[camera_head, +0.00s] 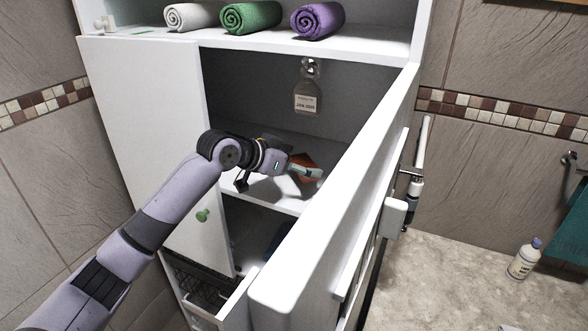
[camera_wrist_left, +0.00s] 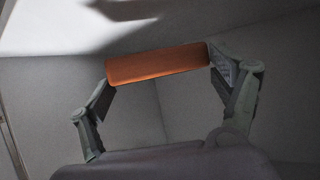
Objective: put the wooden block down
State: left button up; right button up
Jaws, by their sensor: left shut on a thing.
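The wooden block (camera_wrist_left: 158,63) is orange-brown and held between the two fingers of my left gripper (camera_wrist_left: 163,80). In the head view the block (camera_head: 299,160) shows partly behind my left gripper (camera_head: 306,172), inside the open cabinet, over the white shelf (camera_head: 284,196). The gripper is shut on the block. In the wrist view a white surface with a shadow lies beyond the block; I cannot tell whether the block touches the shelf. My right gripper is not in view.
Rolled white, green (camera_head: 250,17) and purple (camera_head: 318,20) towels lie on the upper shelf. A tag (camera_head: 306,97) hangs inside the cabinet. The open cabinet door (camera_head: 335,200) stands close on the right. A white bottle (camera_head: 524,259) stands on the floor at the right.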

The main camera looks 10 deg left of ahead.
aim_at(298, 189)
pick_arm(q)
jog(key=shift+f, duration=0.35)
jog(key=shift+w+d+f+p, duration=0.15)
jog(key=shift+d+f+p, duration=0.05)
jog(key=shift+f, duration=0.3)
jog(key=shift+w+d+f+p, duration=0.15)
jog(key=shift+d+f+p, duration=0.05)
jog(key=shift+f, duration=0.3)
notch_tip(298, 189, down, 2)
jog(key=shift+a+f, duration=0.1)
jog(key=o, duration=0.8)
jog(key=shift+c, duration=0.2)
jog(key=shift+o, duration=1.4)
jog(key=shift+s+a+r, duration=0.25)
jog(key=shift+s+a, duration=0.1)
jog(key=shift+s, duration=0.05)
jog(key=b+v, duration=0.3)
jog(key=v, duration=0.6)
jog(key=shift+s+a+r, duration=0.15)
jog(key=shift+s, duration=0.05)
jog(key=shift+s+a+r, duration=0.25)
jog(key=shift+s+r, duration=0.15)
jog(key=shift+s, duration=0.05)
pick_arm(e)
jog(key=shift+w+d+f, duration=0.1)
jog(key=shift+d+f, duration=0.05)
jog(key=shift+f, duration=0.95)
